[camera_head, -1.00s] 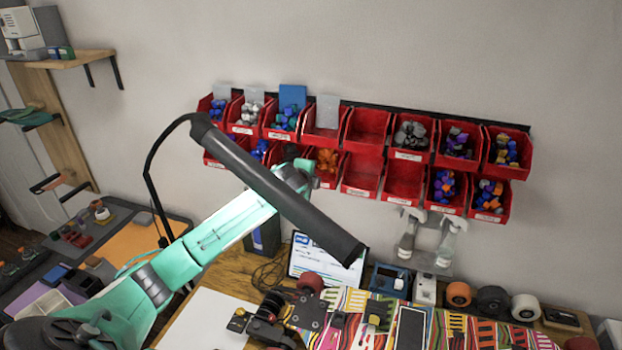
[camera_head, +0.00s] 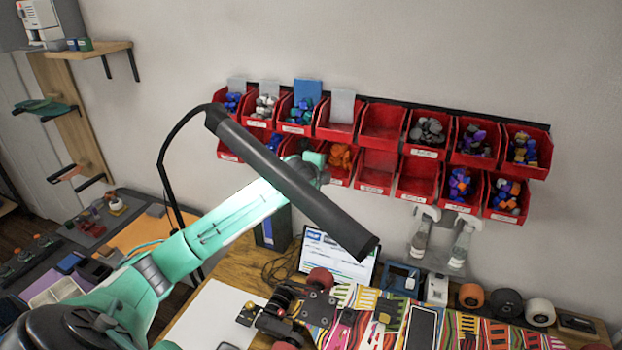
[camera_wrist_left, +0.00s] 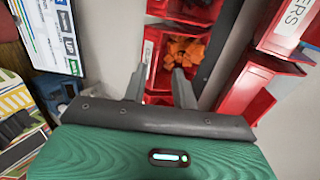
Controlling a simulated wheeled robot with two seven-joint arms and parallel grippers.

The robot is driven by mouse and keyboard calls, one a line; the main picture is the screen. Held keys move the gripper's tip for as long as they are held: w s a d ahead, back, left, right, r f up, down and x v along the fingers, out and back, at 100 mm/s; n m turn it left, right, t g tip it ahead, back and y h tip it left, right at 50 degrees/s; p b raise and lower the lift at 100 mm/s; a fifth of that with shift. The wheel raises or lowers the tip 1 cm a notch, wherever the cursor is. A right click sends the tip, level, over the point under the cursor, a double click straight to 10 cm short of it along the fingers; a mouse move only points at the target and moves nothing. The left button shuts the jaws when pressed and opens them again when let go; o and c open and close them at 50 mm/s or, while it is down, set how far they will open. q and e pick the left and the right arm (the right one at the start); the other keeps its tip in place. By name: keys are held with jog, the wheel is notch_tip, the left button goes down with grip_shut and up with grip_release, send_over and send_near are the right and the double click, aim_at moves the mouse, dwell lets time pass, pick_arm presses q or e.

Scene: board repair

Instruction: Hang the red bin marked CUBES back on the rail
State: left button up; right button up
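Red bins hang in two rows on the black rail (camera_head: 400,101) on the wall. Their labels are too small to read in the head view, so I cannot tell which is marked CUBES. My left gripper (camera_head: 318,170) is at the lower row, partly behind the lamp, beside a bin with orange pieces (camera_head: 341,157). In the left wrist view its two fingers (camera_wrist_left: 160,88) stand apart, pointing at a red bin with orange pieces (camera_wrist_left: 181,52). I see nothing clearly held. A near red bin (camera_wrist_left: 283,35) shows a label ending in "ERS". My right gripper is out of view.
A long black lamp (camera_head: 295,187) crosses in front of my left arm. Below the bins, the bench holds a tablet-like screen (camera_head: 338,258), a colourful skateboard deck (camera_head: 470,332) and several wheels (camera_head: 506,302). Two spray bottles (camera_head: 461,243) hang under the lower row.

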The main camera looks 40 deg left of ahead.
pick_arm(q)
jog(key=b+v, duration=0.3)
jog(key=v, duration=0.7)
jog(key=shift+s+f, duration=0.1)
